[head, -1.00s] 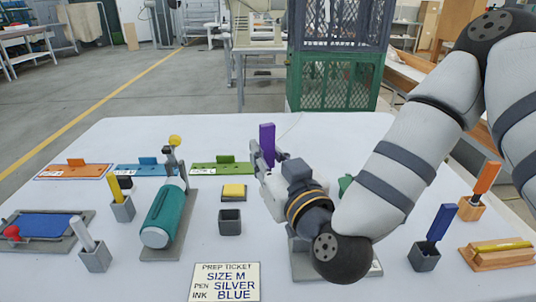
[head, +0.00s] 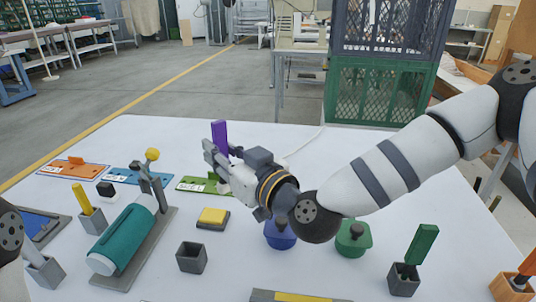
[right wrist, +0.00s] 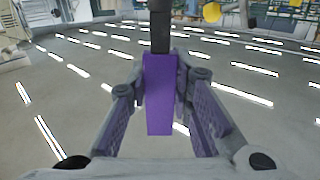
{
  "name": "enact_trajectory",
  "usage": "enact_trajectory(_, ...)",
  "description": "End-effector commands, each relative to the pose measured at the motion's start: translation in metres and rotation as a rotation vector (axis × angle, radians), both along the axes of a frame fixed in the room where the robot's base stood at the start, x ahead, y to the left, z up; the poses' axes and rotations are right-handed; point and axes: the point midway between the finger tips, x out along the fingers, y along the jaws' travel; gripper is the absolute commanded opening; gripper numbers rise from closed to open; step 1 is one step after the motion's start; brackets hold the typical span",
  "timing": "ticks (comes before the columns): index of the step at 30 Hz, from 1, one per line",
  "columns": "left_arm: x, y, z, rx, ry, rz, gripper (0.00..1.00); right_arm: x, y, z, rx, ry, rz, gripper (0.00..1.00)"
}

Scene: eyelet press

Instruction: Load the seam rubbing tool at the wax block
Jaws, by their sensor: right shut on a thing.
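My right gripper (head: 216,156) is shut on a purple tool (head: 219,137), probably the seam rubbing tool, and holds it upright above the table. In the right wrist view the purple handle (right wrist: 160,95) sits between the fingers, with a dark shaft (right wrist: 160,28) beyond it. The wax block (head: 213,215), a yellow slab on a dark base, lies on the table, nearer the front edge than the gripper and apart from the tool. My left gripper is out of view; only part of that arm shows at the left edge.
A teal roller on a stand (head: 125,240) is left of the wax block, an empty grey holder (head: 192,258) in front. Blue (head: 280,235) and green (head: 352,240) lidded pots stand right. A green-handled tool (head: 422,243) stands in a holder. Colored plates (head: 135,175) lie behind.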

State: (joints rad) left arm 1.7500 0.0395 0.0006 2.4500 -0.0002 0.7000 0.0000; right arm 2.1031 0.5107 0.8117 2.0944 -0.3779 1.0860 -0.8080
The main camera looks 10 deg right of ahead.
Motion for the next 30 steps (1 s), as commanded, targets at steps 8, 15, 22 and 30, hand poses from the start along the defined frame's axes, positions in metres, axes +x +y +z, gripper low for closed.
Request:
enact_trajectory(8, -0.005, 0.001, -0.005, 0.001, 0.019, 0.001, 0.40, 0.012, 0.030, -0.002, -0.017, -0.005, 0.118, 0.00)
enact_trajectory(15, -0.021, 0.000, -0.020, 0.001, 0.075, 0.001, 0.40, 0.012, 0.029, -0.032, -0.016, 0.004, 0.117, 0.00)
enact_trajectory(22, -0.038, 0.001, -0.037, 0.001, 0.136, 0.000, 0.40, 0.012, 0.030, -0.060, -0.016, 0.003, 0.117, 0.00)
enact_trajectory(30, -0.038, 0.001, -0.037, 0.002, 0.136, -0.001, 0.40, 0.011, 0.029, -0.057, -0.017, -0.010, 0.116, 0.00)
